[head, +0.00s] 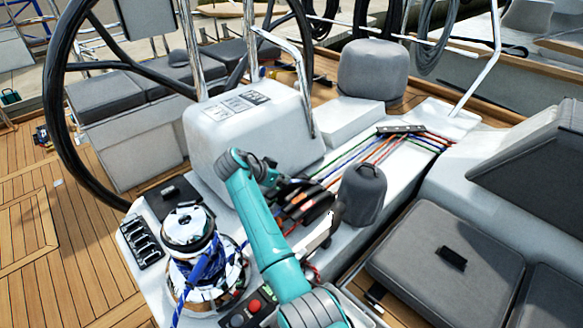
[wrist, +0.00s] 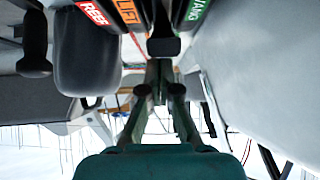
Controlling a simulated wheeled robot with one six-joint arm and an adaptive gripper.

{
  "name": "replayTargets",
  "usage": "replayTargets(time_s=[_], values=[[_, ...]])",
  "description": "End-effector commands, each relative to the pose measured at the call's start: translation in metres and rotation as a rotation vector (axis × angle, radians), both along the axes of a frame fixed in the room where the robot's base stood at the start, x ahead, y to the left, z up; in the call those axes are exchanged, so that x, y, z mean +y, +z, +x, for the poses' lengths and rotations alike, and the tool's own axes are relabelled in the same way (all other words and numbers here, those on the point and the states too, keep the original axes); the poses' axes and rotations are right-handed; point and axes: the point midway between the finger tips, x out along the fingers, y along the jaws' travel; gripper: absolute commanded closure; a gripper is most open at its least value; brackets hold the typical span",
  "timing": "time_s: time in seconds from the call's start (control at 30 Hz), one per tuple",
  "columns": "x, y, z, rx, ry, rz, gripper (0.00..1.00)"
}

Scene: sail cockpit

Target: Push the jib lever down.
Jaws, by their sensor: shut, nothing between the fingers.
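A bank of black levers (head: 312,208) sits on the white console among coloured ropes in the head view. In the wrist view, labels read REEF (wrist: 92,12), LIFT (wrist: 128,12) and VANG (wrist: 196,10). A black lever end (wrist: 164,46) stands between the LIFT and VANG labels. Its own label is hidden, and no jib label is readable, so I cannot tell if it is the jib lever. My gripper (wrist: 160,66) is shut and empty, its fingertips close to that lever end. Contact cannot be told. In the head view my arm and the levers hide the fingertips.
A dark covered winch (head: 362,193) stands right of the levers and also shows in the wrist view (wrist: 95,55). A chrome winch (head: 190,230) with blue rope is at front left. The white steering pedestal (head: 235,125) and black wheel (head: 62,130) stand behind.

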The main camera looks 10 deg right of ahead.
Motion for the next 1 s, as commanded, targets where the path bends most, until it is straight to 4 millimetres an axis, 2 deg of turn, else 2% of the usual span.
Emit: replayTargets(time_s=[0.23,0.5,1.0], values=[[0.017,-0.028,-0.012,-0.011,0.001,-0.02,1.0],[0.025,-0.049,-0.019,-0.011,-0.001,-0.018,1.0],[0.028,-0.059,-0.021,-0.011,-0.001,-0.017,1.0]])
